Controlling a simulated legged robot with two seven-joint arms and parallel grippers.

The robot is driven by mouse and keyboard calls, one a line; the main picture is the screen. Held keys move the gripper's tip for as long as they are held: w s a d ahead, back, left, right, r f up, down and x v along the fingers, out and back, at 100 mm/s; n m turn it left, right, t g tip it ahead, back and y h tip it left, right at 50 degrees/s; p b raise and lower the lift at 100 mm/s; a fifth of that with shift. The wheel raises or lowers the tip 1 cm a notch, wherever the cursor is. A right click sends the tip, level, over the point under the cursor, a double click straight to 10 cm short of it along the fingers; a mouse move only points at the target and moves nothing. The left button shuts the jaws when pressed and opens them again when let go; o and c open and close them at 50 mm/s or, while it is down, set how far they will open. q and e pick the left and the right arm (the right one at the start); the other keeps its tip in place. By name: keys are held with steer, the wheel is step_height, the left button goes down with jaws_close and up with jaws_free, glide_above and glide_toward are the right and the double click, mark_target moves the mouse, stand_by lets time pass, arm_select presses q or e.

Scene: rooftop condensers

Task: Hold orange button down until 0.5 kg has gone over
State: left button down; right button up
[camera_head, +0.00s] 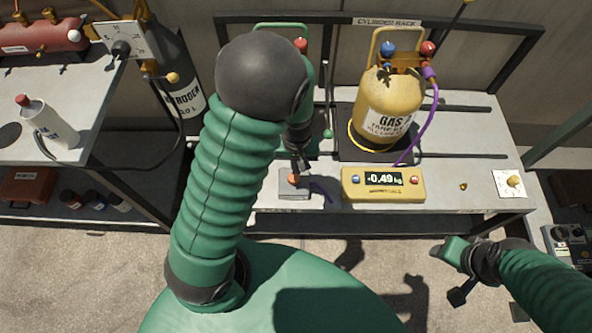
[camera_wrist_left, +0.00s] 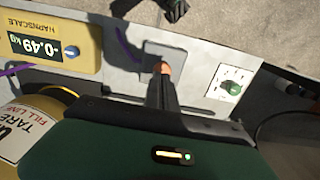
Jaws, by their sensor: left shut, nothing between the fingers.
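The orange button (camera_head: 294,178) sits on a small grey box at the bench's front edge. My left gripper (camera_head: 298,166) is shut and empty, pointing down with its tips at the button. In the left wrist view the tips (camera_wrist_left: 162,78) meet the orange button (camera_wrist_left: 163,66); I cannot tell how far it is pressed. The yellow scale display (camera_head: 382,185) reads -0.49 kg, and it also shows in the left wrist view (camera_wrist_left: 55,45). A yellow gas cylinder (camera_head: 385,105) stands on a dark platform behind it. My right gripper (camera_head: 450,251) is low at right, its fingers unclear.
A purple hose (camera_head: 431,105) runs down from the gas cylinder's valve. A green cylinder stands partly hidden behind my left arm. A white plate with a knob (camera_head: 513,183) is at the bench's right end. A side table (camera_head: 85,95) with a bottle is at left.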

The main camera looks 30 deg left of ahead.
arm_select(q)
steer(key=r, duration=0.2)
steer(key=r+p, duration=0.1)
steer(key=r, duration=0.2)
steer(key=shift+w+a+r+p, duration=0.15)
steer(key=shift+a+r+p, duration=0.05)
steer(key=shift+r+p, duration=0.15)
steer(key=shift+d, duration=0.1)
steer(key=s+d+r+m+t, duration=0.3)
steer(key=s+d+r+m, duration=0.1)
steer(key=s+r+m, duration=0.15)
step_height(320, 180, up, 15)
steer(key=p, duration=1.5)
steer(key=shift+m, duration=0.35)
steer(key=shift+a+r, duration=0.1)
steer(key=shift+r, duration=0.05)
stand_by(0.9)
